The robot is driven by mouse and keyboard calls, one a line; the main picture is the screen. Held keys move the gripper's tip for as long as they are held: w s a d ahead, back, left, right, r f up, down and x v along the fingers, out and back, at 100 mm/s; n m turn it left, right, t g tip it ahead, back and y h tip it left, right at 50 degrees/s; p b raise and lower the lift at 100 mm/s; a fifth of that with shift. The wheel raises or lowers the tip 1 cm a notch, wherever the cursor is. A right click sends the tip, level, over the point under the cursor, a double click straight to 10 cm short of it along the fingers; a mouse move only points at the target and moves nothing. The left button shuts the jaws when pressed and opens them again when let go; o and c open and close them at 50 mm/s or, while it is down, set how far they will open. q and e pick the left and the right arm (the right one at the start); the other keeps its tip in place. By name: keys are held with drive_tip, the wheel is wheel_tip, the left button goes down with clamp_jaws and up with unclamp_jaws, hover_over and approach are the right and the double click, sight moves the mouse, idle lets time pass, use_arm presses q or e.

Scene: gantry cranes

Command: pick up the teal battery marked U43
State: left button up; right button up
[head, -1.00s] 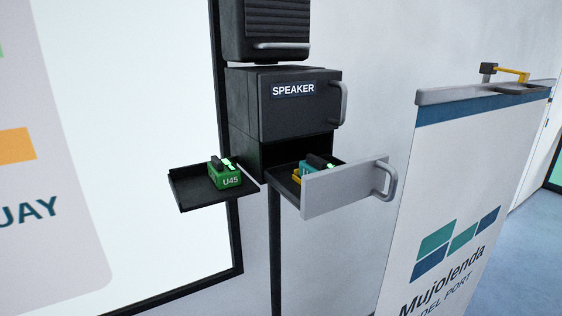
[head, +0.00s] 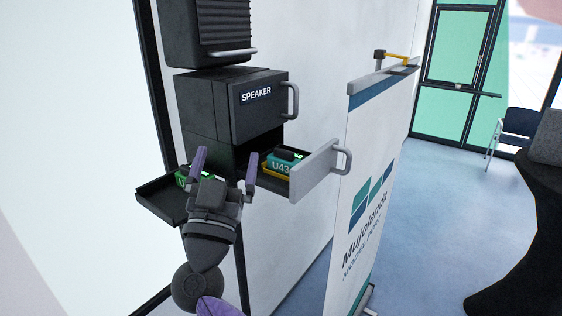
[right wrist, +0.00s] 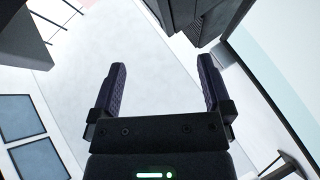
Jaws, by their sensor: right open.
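The teal battery marked U43 (head: 287,162) sits in the open drawer (head: 315,170) under the speaker box, with a yellow part beneath or around it. My right gripper (head: 225,165) is open and empty in the head view. It appears to the left of the teal battery, in front of the gap between the drawer and the side tray. In the right wrist view the two purple fingers (right wrist: 163,85) are spread with nothing between them. My left gripper is not in view.
A green battery (head: 182,178), partly hidden by my gripper, sits on a black side tray (head: 158,204). The speaker box (head: 255,105) is above the drawer. A banner stand (head: 365,180) stands close on the right. Open floor (head: 430,210) lies beyond.

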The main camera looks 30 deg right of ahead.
sight(282, 152)
drive_tip(key=w+d+f+m+g+p, duration=0.1)
drive_tip(key=d+g, duration=0.2)
drive_tip(key=g, duration=0.1)
drive_tip(key=w+d+m+g+p, duration=0.1)
drive_tip(key=d+g, duration=0.3)
drive_tip(key=w+d+f+m+g+p, duration=0.1)
drive_tip(key=d+m+g, duration=0.1)
drive_tip(key=d+g, duration=0.2)
drive_tip(key=shift+w+d+f+p, duration=0.15)
drive_tip(key=shift+w+f+p, duration=0.15)
drive_tip(key=shift+p, duration=0.1)
drive_tip(key=shift+d+f, duration=0.1)
drive_tip(key=shift+d, duration=0.1)
drive_tip(key=shift+a, duration=0.15)
drive_tip(key=shift+c, duration=1.6)
clamp_jaws()
